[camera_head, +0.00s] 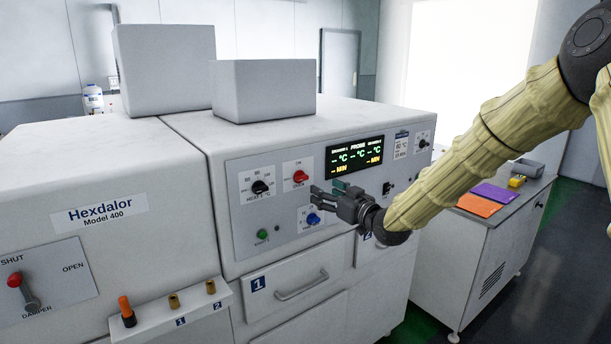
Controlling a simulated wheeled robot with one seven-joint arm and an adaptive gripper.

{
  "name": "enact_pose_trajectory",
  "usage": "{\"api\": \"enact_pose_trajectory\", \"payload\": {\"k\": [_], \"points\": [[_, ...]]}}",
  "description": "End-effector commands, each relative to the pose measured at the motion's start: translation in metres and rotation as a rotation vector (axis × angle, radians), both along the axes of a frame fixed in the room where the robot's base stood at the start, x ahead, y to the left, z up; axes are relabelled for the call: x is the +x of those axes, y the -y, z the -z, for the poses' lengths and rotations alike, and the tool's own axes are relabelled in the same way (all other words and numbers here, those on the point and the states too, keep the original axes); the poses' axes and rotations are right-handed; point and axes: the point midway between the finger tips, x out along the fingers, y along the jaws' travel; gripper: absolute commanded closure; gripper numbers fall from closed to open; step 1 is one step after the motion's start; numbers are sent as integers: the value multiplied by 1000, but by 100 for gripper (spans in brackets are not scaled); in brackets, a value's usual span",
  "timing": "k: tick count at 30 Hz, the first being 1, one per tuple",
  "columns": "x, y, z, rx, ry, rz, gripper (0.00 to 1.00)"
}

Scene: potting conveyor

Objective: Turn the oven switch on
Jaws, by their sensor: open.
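The oven (190,150) is a large white cabinet with a grey control panel on its front. The panel carries a red knob (300,176), a black knob (260,187), a blue knob (313,219) and a green button (262,234). A dark display (355,157) shows green and yellow characters. Another small dark knob (422,143) sits at the panel's right end. My gripper (318,196) is open and empty in front of the panel, pointing left, just below the red knob and above the blue knob. It hides part of the panel. I cannot tell whether it touches a knob.
A damper lever with a red ball (15,281) is at the lower left. An orange-topped handle (125,310) and brass fittings stand on a ledge. A drawer handle (302,286) juts out below the panel. A white cart (480,250) with coloured items stands at right.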

Motion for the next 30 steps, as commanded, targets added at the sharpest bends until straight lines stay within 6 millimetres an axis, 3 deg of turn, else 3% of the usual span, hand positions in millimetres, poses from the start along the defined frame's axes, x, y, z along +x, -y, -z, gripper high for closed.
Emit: {"api": "enact_pose_trajectory", "payload": {"k": [5,21,30], "points": [[10,-8,-6,-1,8,-4,41],[75,-55,-6,-1,7,-4,41],[87,-65,-4,1,6,-4,41]]}}
